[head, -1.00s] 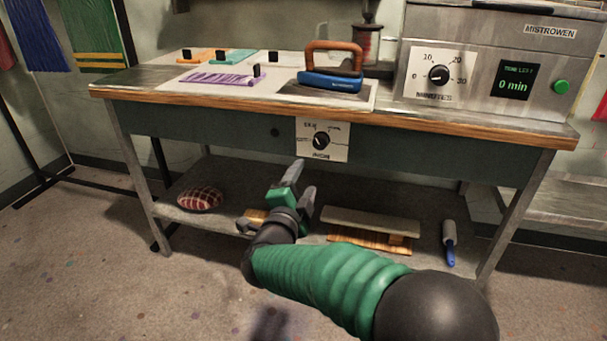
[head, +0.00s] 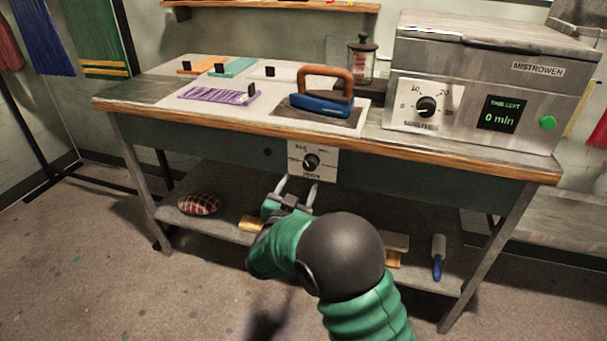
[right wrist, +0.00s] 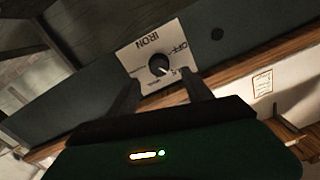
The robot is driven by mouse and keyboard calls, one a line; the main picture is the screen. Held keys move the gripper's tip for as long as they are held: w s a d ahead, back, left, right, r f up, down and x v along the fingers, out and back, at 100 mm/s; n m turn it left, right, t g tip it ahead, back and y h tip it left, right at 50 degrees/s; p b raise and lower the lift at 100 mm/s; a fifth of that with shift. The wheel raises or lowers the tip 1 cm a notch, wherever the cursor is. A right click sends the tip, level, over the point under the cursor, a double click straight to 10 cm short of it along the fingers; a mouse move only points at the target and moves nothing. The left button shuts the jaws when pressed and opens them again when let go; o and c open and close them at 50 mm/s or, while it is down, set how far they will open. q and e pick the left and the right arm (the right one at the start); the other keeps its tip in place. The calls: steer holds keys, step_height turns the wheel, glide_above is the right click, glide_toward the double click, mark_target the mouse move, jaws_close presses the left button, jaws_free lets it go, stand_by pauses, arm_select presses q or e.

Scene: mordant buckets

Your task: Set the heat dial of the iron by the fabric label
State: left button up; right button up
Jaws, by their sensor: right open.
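The iron's heat dial is a black knob (head: 311,161) on a white panel (head: 295,152) on the table's front. It also shows in the right wrist view (right wrist: 159,65), where the panel reads "IRON" and "OFF", upside down; the other marks are too small to read. My right gripper (head: 297,184) is open and empty, just below and in front of the panel. In the wrist view its fingers (right wrist: 161,84) stand either side of the knob, apparently short of it. The blue iron (head: 322,105) with a brown handle stands on the tabletop. No readable fabric label shows. My left gripper is out of view.
Purple (head: 215,95), orange (head: 197,66) and teal (head: 238,66) cloth pieces lie on the white mat. A grey machine (head: 480,75) with its own minutes dial (head: 426,107) stands at right. The lower shelf holds a checked cushion (head: 199,203) and a blue-handled tool (head: 438,257).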

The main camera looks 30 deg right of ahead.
mark_target(310, 168)
steer(key=x, duration=0.2)
steer(key=b+x, duration=0.1)
steer(key=x, duration=0.4)
steer(key=shift+s+d+f+b, duration=0.3)
steer(key=shift+f+b, duration=0.05)
steer(key=shift+f, duration=0.05)
steer(key=shift+w+r, duration=0.2)
steer(key=shift+w, duration=0.15)
steer(key=shift+w+a+r, duration=0.1)
steer(key=shift+w+r, duration=0.15)
steer(key=shift+d+f, duration=0.1)
steer(key=shift+d, duration=0.35)
steer(key=c, duration=0.5)
steer(key=shift+a+f, duration=0.1)
steer(key=shift+a, duration=0.1)
jaws_close()
steer(key=shift+r+n+p, duration=0.25)
steer(key=shift+n+p, duration=0.05)
steer(key=shift+p, duration=0.85)
steer(key=shift+f, duration=0.3)
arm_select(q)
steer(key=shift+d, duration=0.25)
arm_select(e)
steer(key=o, duration=0.5)
jaws_free()
steer(key=shift+r, duration=0.15)
